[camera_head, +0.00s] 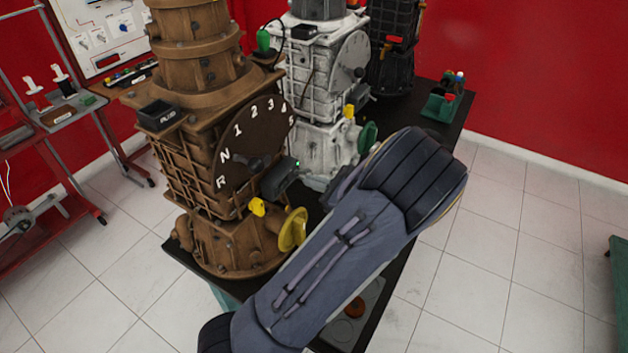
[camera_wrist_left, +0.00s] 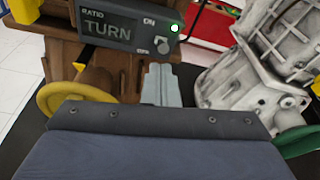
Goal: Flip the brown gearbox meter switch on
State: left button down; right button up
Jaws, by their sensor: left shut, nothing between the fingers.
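The brown gearbox (camera_head: 200,150) stands on a dark table, with a numbered dial (camera_head: 250,140) on its side. Its dark grey meter (camera_head: 278,180) hangs at the dial's right edge; it also shows in the left wrist view (camera_wrist_left: 110,52), its screen reading TURN. The meter's switch (camera_wrist_left: 162,43) sits between the ON and OFF marks, and a green light (camera_wrist_left: 175,28) glows above it. The lever's exact position is hard to tell. My left gripper (camera_wrist_left: 163,80) is shut and empty, just below the switch; contact cannot be told. In the head view my arm hides its fingertips.
A yellow handwheel (camera_head: 293,230) and yellow plug (camera_head: 257,207) sit below the meter. A white gearbox (camera_head: 318,100) stands close to the right, with a green wheel (camera_head: 368,137). A black gearbox (camera_head: 392,45) stands behind.

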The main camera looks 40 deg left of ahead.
pick_arm(q)
notch_tip(320, 180, down, 4)
jog(key=d+b, duration=0.1)
jog(key=b, duration=0.1)
jog(key=w+d+r, duration=0.1)
jog(key=d+r, duration=0.6)
jog(key=d, duration=0.1)
jog(key=shift+r, duration=0.15)
jog(key=shift+a, duration=0.1)
